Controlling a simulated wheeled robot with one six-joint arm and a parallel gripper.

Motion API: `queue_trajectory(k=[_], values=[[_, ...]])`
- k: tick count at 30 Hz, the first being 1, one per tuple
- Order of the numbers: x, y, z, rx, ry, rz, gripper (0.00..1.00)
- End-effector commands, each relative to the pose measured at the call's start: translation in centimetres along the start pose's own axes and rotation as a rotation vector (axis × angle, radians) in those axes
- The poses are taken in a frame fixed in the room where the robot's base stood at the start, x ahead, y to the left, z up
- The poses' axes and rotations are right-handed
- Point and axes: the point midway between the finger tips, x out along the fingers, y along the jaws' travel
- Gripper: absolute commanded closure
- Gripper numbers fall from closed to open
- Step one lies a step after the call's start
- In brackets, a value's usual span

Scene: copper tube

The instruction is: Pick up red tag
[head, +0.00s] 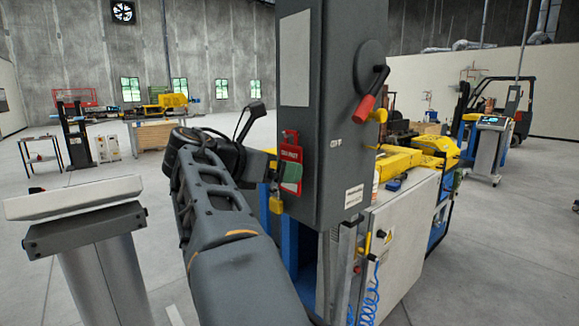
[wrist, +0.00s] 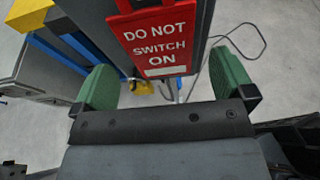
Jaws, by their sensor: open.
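The red tag (head: 291,150) hangs on the left side of a tall dark grey cabinet (head: 335,165) in the head view. In the wrist view the red tag (wrist: 160,38) reads "DO NOT SWITCH ON" and its lower edge reaches between the fingers. My gripper (wrist: 168,85) is open, with one green finger on each side of the tag and a gap to each. In the head view my gripper (head: 290,178) is at the lower part of the tag, which it partly hides. The tag's top is outside the wrist view.
A red-handled lever (head: 368,105) sticks out of the cabinet's right face. A white control box (head: 400,235) and blue coiled hose (head: 369,300) are to the right.

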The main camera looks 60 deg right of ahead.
Motion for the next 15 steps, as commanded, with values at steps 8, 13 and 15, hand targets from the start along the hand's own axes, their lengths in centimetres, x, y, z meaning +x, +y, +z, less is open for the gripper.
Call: queue_trajectory(k=[8,13,15], values=[[3.5,-0.1,0.0,-0.001,0.001,-0.003,0.00],[4.2,0.0,-0.1,0.000,0.001,0.000,0.00],[4.2,0.0,-0.1,0.000,0.001,0.001,0.00]])
